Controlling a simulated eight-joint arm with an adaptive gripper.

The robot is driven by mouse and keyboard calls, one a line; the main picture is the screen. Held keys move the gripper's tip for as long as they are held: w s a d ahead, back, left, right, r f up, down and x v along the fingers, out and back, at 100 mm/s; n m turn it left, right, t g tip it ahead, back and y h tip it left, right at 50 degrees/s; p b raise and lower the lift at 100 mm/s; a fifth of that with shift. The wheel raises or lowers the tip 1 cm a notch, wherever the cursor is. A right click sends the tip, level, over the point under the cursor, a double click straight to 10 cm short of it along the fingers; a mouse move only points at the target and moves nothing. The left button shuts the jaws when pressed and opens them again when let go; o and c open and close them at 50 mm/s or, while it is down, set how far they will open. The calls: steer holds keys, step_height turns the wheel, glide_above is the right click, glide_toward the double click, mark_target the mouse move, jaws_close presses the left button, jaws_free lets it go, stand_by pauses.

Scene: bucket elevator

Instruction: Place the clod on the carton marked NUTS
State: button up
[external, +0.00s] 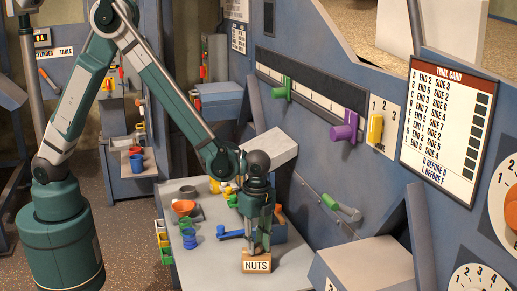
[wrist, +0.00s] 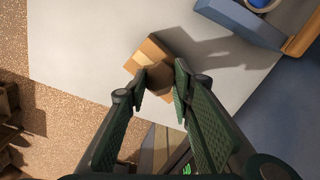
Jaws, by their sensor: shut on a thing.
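The carton marked NUTS (external: 257,265) is a small tan box on the grey table, near its front edge. Its top also shows in the wrist view (wrist: 148,50). My gripper (external: 262,247) points down directly over the carton. In the wrist view my gripper (wrist: 160,79) is shut on the brown clod (wrist: 157,76), which sits between the fingertips and overlaps the carton's top. I cannot tell whether the clod touches the carton. In the external view the clod is mostly hidden by the fingers.
The table (external: 205,262) is bare left of the carton. Blue cups (external: 189,238), an orange funnel (external: 183,207) and a blue tray (wrist: 240,22) stand farther back.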

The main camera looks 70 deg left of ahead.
mark_target(257, 245)
steer(key=shift+f, duration=0.2)
steer(key=o, duration=0.9)
steer(key=shift+r, duration=0.1)
steer(key=shift+r, duration=0.1)
steer(key=shift+r+p, duration=0.4)
steer(key=shift+r, duration=5.65)
steer(key=shift+a+r, duration=0.1)
steer(key=shift+a, duration=0.05)
